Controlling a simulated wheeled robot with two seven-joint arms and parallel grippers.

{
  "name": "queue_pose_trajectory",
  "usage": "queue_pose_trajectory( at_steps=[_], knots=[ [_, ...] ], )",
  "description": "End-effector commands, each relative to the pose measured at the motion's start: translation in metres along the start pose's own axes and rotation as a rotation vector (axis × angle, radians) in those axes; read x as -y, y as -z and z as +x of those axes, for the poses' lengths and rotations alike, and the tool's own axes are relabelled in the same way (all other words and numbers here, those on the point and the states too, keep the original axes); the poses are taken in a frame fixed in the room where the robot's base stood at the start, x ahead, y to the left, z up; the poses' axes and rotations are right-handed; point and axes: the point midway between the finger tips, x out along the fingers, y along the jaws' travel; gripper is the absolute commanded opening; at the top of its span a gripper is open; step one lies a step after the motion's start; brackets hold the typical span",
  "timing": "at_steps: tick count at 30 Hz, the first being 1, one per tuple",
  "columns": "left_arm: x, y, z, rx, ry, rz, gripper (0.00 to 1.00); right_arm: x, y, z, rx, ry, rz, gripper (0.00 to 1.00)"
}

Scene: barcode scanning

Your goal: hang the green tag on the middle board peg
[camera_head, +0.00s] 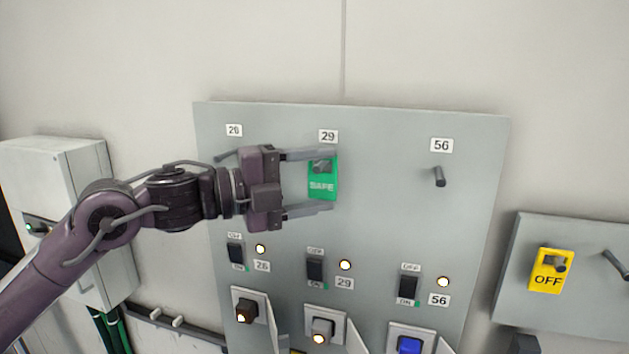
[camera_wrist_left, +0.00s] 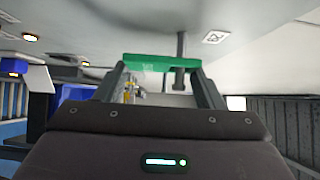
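The green tag (camera_head: 323,186), marked SAFE, hangs on the middle board peg (camera_head: 321,166) below the label 29. The peg's end shows in front of the tag's upper part. My left gripper (camera_head: 325,181) reaches in from the left, with one finger above the tag and one below it. A small gap shows between the tag's bottom edge and the lower finger, so the gripper looks open. In the left wrist view the green tag (camera_wrist_left: 160,63) spans between the fingertips, with the peg (camera_wrist_left: 180,45) at it. My right gripper is out of view.
The grey board (camera_head: 390,215) has a bare peg (camera_head: 440,176) under 56 and another peg (camera_head: 226,156) under 26, partly behind my gripper. Switches, lamps and buttons sit lower. A yellow OFF tag (camera_head: 548,280) hangs on a panel at right. A box (camera_head: 60,165) is at left.

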Motion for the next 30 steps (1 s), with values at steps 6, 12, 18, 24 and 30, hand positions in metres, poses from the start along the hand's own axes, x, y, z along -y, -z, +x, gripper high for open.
queue_pose_trajectory(
  at_steps=[6, 12, 18, 24, 30],
  knots=[
    [0.0, 0.0, 0.0, 0.0, 0.0, 0.0, 0.88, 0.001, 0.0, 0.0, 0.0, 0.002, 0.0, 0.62],
    [0.0, 0.0, 0.0, 0.0, 0.0, 0.0, 0.88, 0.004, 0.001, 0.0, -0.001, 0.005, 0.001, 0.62],
    [-0.003, -0.001, -0.014, 0.001, 0.0, 0.001, 0.88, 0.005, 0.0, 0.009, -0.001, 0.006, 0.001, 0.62],
    [-0.004, -0.001, -0.049, 0.003, 0.0, 0.001, 0.88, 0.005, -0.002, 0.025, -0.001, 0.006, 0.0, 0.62],
    [-0.003, -0.001, -0.073, 0.002, -0.001, 0.0, 0.88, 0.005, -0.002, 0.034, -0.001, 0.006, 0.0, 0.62]
  ],
)
